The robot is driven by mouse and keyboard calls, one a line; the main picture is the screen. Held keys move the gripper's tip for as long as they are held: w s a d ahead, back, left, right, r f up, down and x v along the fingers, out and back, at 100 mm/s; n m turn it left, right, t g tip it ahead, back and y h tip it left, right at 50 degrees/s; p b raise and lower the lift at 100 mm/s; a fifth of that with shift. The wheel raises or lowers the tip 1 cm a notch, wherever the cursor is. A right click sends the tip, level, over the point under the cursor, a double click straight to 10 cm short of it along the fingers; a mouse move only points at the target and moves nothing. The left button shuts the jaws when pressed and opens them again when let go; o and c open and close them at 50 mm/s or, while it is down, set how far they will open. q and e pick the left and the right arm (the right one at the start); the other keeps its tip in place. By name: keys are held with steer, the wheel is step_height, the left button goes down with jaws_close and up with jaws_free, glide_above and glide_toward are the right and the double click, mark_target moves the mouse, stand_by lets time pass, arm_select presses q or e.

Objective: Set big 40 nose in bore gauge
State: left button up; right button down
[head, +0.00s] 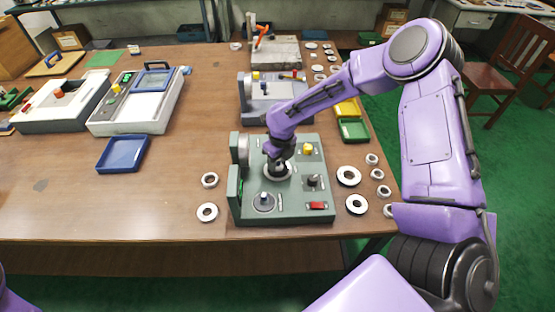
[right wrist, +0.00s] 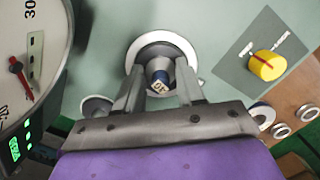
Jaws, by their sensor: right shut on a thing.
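The green bore gauge (head: 288,212) stands near the front of the table, with an upright dial at its left side. My right gripper (head: 278,165) is low over the round seat (head: 276,177) in the middle of the gauge. In the right wrist view the right gripper (right wrist: 160,92) is shut on a small dark nose (right wrist: 158,68) with a pale number label, hard to read. A white ring (right wrist: 138,48) surrounds the nose beneath; I cannot tell if the nose is fully seated. Another small nose or post (head: 263,196) stands on a round plate at the gauge's front left. My left gripper is out of view.
The gauge carries a yellow knob (head: 307,149), a dark knob (head: 313,181) and a red switch (head: 317,206). Its dial (right wrist: 30,60) is close beside the gripper. Loose rings (head: 348,176) lie to its right and left.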

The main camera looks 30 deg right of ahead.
steer(key=shift+f, duration=0.3)
steer(key=c, duration=0.6)
jaws_free()
steer(key=shift+r, duration=0.15)
step_height(320, 180, up, 10)
steer(key=s+b, duration=0.1)
steer(key=shift+s+r, duration=0.15)
steer(key=shift+d, duration=0.1)
